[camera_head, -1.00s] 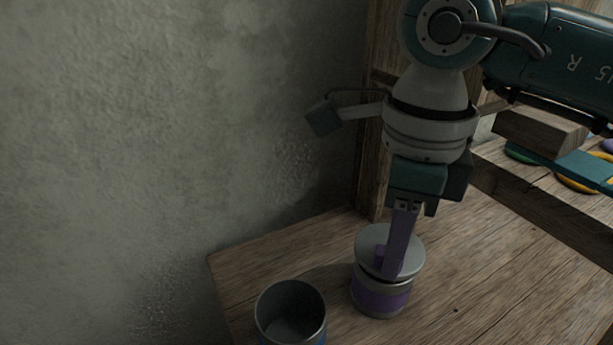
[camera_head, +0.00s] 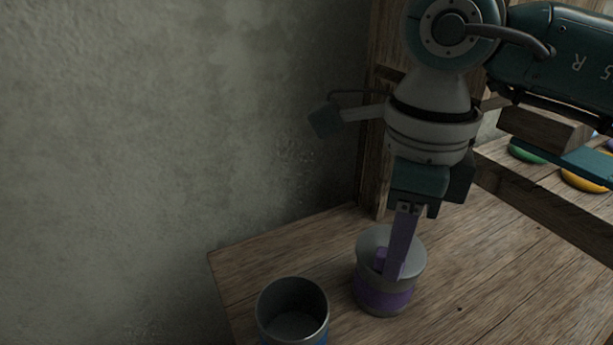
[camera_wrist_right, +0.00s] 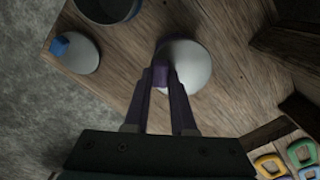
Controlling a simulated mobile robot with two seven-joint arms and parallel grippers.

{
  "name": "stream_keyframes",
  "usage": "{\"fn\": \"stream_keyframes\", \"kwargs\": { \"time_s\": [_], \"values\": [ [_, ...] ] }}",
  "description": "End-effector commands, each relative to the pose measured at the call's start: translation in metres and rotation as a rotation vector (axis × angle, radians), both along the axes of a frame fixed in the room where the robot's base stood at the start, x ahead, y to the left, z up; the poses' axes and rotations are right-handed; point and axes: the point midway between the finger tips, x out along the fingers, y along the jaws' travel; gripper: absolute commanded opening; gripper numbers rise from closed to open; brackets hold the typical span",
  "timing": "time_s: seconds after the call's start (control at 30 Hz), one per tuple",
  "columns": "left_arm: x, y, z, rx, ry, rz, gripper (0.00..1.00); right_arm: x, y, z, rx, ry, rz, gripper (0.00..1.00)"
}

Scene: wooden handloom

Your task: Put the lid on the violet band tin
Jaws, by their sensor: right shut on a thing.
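The violet band tin (camera_head: 384,299) stands upright on the wooden table. Its grey round lid (camera_head: 372,240) is on top of it, with no clear gap showing between lid and rim; whether it is fully seated I cannot tell. My right gripper (camera_head: 391,268) points down from above and is shut on the lid's violet knob (camera_head: 380,257). In the right wrist view the lid (camera_wrist_right: 196,68) is a pale disc at the fingertips and hides most of the tin. My left gripper is not in view.
An open, empty tin with a blue band (camera_head: 322,338) stands left of the violet one. A grey lid with a blue knob (camera_wrist_right: 76,53) lies nearby in the right wrist view. A wooden beam and coloured rings (camera_head: 583,181) are at the right. The table's right front is clear.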

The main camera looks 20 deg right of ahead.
Motion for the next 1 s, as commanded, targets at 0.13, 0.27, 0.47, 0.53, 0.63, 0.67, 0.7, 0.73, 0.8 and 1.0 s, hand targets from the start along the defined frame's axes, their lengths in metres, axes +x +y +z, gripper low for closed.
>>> {"fn": "stream_keyframes", "kwargs": {
  "time_s": [0.13, 0.27, 0.47, 0.53, 0.63, 0.67, 0.7, 0.73, 0.8, 1.0],
  "values": [
    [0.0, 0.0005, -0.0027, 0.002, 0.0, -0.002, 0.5, 0.0003, -0.0007, -0.0025, -0.001, -0.001, -0.001, 0.0],
    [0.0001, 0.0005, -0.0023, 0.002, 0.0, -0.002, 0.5, 0.0002, -0.0006, -0.0021, -0.001, -0.001, -0.001, 0.0],
    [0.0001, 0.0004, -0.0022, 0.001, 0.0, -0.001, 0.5, 0.0002, -0.0006, -0.0021, 0.0, 0.0, -0.001, 0.38],
    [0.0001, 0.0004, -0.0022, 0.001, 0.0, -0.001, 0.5, 0.0002, -0.0006, -0.0022, 0.0, 0.0, -0.001, 0.46],
    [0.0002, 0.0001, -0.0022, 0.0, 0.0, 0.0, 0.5, 0.0001, -0.0005, -0.0022, 0.0, 0.0, -0.001, 0.57],
    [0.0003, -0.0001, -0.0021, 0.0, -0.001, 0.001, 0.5, 0.0001, -0.0005, -0.0022, 0.0, 0.0, -0.001, 0.59],
    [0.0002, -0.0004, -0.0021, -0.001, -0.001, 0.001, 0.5, 0.0001, -0.0005, -0.0022, 0.0, 0.0, -0.001, 0.59],
    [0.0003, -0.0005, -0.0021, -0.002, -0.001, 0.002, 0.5, 0.0001, -0.0005, -0.0022, 0.0, 0.0, -0.001, 0.59],
    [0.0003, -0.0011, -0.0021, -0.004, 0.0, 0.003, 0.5, 0.0001, -0.0005, -0.0023, 0.0, 0.0, -0.001, 0.59],
    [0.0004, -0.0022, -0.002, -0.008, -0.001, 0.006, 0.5, 0.0, -0.0004, -0.0023, 0.0, 0.0, -0.001, 0.79]
  ]
}}
